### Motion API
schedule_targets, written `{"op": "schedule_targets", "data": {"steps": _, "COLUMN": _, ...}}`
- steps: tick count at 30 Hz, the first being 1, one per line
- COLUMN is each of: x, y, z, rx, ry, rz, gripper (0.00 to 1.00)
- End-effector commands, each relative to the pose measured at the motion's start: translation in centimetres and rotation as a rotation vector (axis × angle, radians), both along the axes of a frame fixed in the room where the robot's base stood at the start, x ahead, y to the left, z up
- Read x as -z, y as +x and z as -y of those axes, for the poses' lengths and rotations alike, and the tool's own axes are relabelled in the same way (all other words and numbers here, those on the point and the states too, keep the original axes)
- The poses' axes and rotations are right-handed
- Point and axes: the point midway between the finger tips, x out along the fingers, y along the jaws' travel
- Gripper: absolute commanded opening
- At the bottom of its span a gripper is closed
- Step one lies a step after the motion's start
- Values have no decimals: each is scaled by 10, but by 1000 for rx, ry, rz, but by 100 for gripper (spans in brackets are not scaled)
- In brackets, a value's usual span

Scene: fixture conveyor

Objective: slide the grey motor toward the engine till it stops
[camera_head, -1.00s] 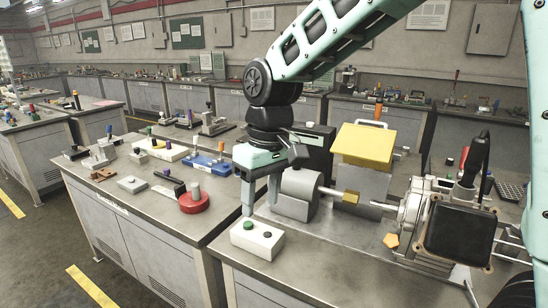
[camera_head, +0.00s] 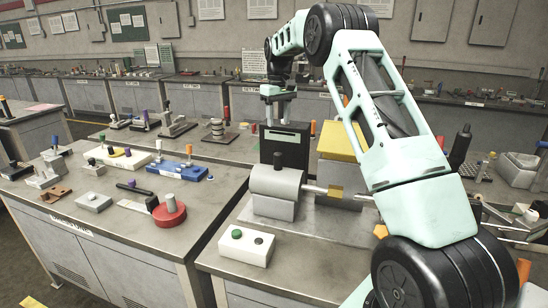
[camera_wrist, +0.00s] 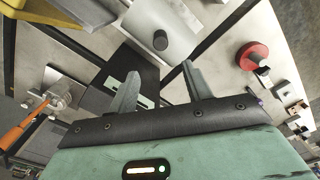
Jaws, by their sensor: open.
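The grey motor (camera_head: 276,184), a cylinder on a grey block, stands on the metal bench at the middle of the head view. It also shows at the top of the wrist view (camera_wrist: 180,22), with a dark round knob. The engine is mostly hidden behind my arm in the head view. My gripper (camera_head: 278,113) is open and empty, apart from the motor. It is above and behind it in the head view, over a black box. Its spread fingers show in the wrist view (camera_wrist: 160,88).
The black box (camera_head: 284,148) stands just behind the motor. A yellow box (camera_head: 337,143) is to its right, partly behind my arm. A white button box (camera_head: 246,246) lies in front. A red disc (camera_head: 169,214) sits on the left bench.

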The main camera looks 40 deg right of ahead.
Motion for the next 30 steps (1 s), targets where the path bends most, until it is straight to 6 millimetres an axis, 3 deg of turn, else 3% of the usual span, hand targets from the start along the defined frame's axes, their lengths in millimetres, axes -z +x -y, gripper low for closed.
{"op": "schedule_targets", "data": {"steps": 18, "x": 123, "y": -1, "z": -2, "rx": -1, "ry": 2, "rz": -3, "gripper": 49}}
{"op": "schedule_targets", "data": {"steps": 24, "x": 145, "y": 0, "z": -1, "rx": -1, "ry": 1, "rz": -1, "gripper": 49}}
{"op": "schedule_targets", "data": {"steps": 30, "x": 152, "y": 0, "z": -1, "rx": -1, "ry": 1, "rz": 0, "gripper": 49}}
